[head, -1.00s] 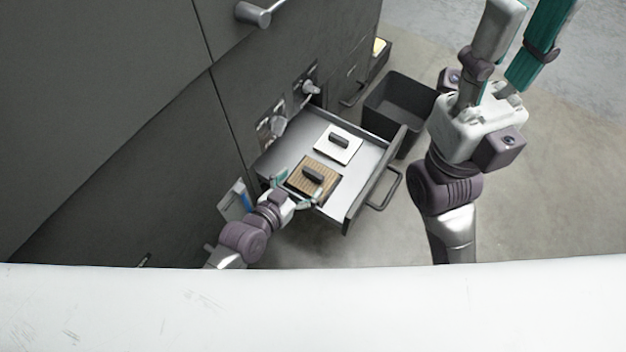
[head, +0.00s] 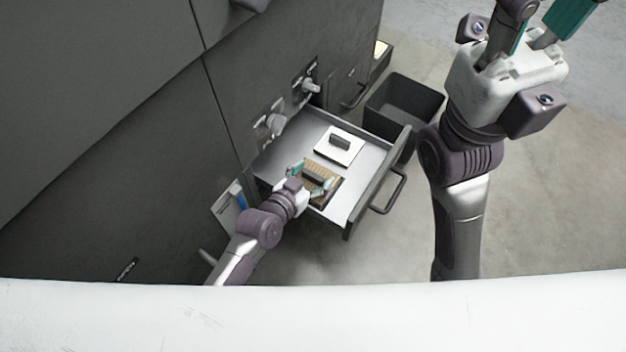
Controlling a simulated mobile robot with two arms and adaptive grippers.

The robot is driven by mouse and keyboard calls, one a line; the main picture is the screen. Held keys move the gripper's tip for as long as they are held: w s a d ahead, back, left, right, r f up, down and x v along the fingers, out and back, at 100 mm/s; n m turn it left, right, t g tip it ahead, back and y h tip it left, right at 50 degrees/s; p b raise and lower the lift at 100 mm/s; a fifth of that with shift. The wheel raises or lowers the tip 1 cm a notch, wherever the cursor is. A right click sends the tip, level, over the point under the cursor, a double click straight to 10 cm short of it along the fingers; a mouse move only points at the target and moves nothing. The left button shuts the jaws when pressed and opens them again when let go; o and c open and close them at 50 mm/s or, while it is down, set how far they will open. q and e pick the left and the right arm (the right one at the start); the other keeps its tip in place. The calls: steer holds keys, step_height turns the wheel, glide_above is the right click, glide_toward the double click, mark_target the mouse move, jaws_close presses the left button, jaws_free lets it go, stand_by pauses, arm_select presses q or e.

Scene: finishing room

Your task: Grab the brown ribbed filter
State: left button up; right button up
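The brown ribbed filter (head: 328,172) lies in the open drawer, a square ribbed panel with a dark handle. My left gripper (head: 309,178) reaches over it from the lower left. Its teal-tipped fingers are apart, one on each side of the handle area, and they hide part of the filter. Whether they touch it I cannot tell. My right gripper (head: 541,22) is high at the top right, away from the drawer. Its fingers are apart and cut off by the top edge.
A white panel with a dark handle (head: 339,145) lies behind the filter in the same drawer (head: 356,208). A dark open bin (head: 404,104) stands beside the drawer. The cabinet (head: 110,130) fills the left. Bare floor lies at the right.

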arm_select(q)
steer(key=c, duration=0.8)
